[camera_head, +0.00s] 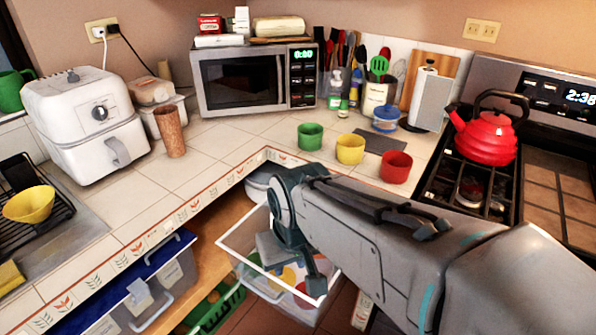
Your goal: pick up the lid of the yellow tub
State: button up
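A yellow tub (350,149) stands open-topped on the tiled counter, between a green tub (310,136) and a red tub (396,166). Below the counter edge is a clear box (232,252) with a white rim. Yellow (287,279) and red (302,291) pieces show in or through it, partly hidden; I cannot tell surely that they are lids. My arm reaches from the right, and my gripper (296,268) points down at the box, overlapping its opening. The fingertips are partly hidden, and I cannot tell whether they are apart or hold anything.
The counter edge (190,209) runs close behind my gripper. A blue-lidded container (160,270) is at lower left, with a green crate (215,308) beside it on the floor. A red kettle (487,138) stands on the stove at right. Bare counter lies left of the green tub.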

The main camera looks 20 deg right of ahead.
aim_at(350, 150)
jog(key=u, duration=1.45)
jog(key=i, duration=1)
jog(key=z, duration=3.8)
